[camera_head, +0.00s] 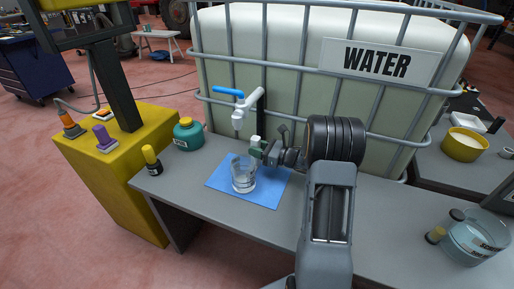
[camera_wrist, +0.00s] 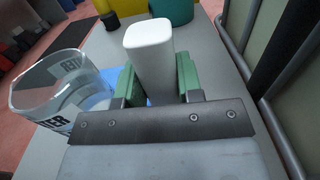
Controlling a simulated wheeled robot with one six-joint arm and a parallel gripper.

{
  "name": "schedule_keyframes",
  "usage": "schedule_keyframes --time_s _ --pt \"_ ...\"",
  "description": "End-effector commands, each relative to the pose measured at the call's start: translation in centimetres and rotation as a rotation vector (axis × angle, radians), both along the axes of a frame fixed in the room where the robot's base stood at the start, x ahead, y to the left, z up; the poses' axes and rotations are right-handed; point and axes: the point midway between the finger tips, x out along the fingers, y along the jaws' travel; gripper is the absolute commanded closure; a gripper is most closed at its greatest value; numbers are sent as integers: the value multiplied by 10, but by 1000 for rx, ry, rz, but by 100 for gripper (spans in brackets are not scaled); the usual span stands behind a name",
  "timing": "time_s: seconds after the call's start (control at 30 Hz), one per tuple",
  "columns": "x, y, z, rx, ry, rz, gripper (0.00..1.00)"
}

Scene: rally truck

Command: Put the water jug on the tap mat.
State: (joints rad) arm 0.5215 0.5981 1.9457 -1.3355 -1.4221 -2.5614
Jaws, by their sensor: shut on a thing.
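The water jug (camera_head: 243,178) is a clear, upright vessel with a printed label. It stands on or just over the blue tap mat (camera_head: 272,193), near the mat's middle; I cannot tell whether its base touches. In the wrist view the jug (camera_wrist: 62,88) is at the left. My gripper (camera_head: 257,150) is at the jug's right side in the head view. Its green fingers (camera_wrist: 153,85) are shut on a white upright grip (camera_wrist: 149,42) beside the jug. The join between grip and jug is hidden.
A tap (camera_head: 240,107) with a blue lever hangs just above the jug, on the big white water tank (camera_head: 290,60). A teal bottle (camera_head: 188,135) and a yellow-capped dark bottle (camera_head: 151,160) stand left of the mat. Another clear container (camera_head: 475,240) is at the right.

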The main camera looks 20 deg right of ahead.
Motion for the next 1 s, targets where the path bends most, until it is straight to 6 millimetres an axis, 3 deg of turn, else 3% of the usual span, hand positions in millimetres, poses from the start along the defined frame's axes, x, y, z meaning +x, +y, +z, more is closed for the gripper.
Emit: schedule_keyframes --time_s 0.43,0.47,0.5,0.7,1.0 --pt "0 0 -4 -1 -2 0 100" --pt "0 0 -3 -1 -1 0 65" --pt "0 0 -3 -1 -1 0 61" --pt "0 0 -3 -1 -1 0 42" --pt "0 0 0 0 0 0 41"
